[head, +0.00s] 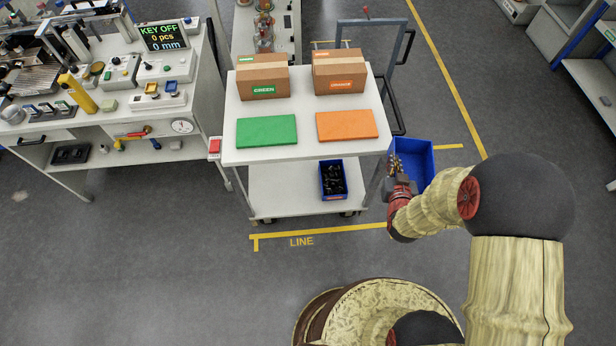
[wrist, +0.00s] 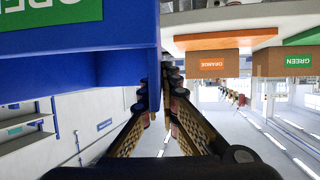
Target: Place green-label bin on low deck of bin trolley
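The blue bin with a green label (wrist: 50,14) fills the upper left of the wrist view. In the head view the same blue bin (head: 418,158) is off the right side of the trolley, above the floor, and looks empty. My gripper (head: 396,168) is at its left side; in the wrist view the fingertips (wrist: 165,92) are close together on the bin's wall. The bin trolley (head: 300,152) has a white top deck and a white low deck (head: 280,185). Another blue bin (head: 333,180), with dark parts and an orange-red label, stands on the right of the low deck.
The top deck bears a GREEN carton (head: 262,76), an ORANGE carton (head: 340,71), a green mat (head: 267,131) and an orange mat (head: 347,125). The low deck's visible left part is clear. A workbench (head: 110,105) stands left. The right rear trolley post and handle (head: 394,105) are near the held bin.

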